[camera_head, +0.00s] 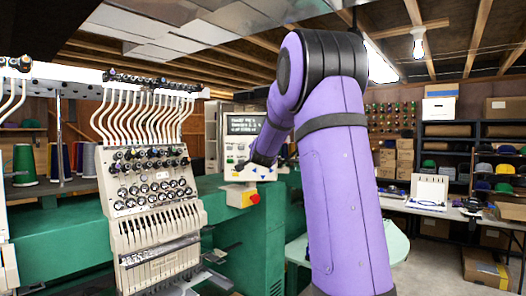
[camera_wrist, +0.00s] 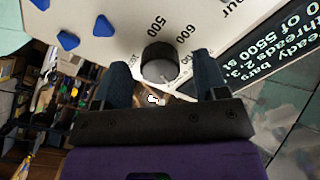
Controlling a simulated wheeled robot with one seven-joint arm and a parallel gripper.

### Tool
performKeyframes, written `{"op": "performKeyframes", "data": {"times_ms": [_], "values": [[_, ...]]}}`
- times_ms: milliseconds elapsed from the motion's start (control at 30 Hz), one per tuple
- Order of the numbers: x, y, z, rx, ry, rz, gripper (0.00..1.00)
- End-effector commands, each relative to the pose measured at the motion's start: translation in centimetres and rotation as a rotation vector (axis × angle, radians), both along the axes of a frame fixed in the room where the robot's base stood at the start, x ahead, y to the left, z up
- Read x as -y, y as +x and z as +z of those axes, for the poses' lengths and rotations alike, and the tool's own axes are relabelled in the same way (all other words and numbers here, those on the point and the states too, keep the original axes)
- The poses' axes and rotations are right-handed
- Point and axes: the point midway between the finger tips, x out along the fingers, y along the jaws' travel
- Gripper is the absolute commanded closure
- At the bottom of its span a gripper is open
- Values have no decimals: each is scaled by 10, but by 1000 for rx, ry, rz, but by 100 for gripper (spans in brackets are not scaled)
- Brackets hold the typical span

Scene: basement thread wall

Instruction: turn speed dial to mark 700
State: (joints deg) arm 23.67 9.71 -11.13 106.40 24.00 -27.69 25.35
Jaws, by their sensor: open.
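The speed dial (camera_wrist: 160,63) is a dark round knob on the pale panel face (camera_wrist: 125,25) in the wrist view. Printed marks 500 and 600 show beside it. I cannot make out a 700 mark or where the dial points. My gripper (camera_wrist: 162,70) is open, with one dark finger on each side of the dial. I cannot tell whether either finger touches it. The dial is hidden there.
Blue triangular buttons (camera_wrist: 68,40) and a dark text screen (camera_wrist: 270,50) flank the dial. The needle head (camera_head: 152,190) stands at left. Shelves of caps (camera_head: 495,150) are at the back right.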

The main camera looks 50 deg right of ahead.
Motion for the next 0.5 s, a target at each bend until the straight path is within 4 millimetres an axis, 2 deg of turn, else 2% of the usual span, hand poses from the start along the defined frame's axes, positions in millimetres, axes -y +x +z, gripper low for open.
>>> {"op": "performKeyframes", "data": {"times_ms": [267, 367, 500], "values": [[1, 1, 0, 0, 1, 1, 34], [1, 1, 0, 0, 1, 1, 52], [1, 1, 0, -1, 0, 1, 83]]}}
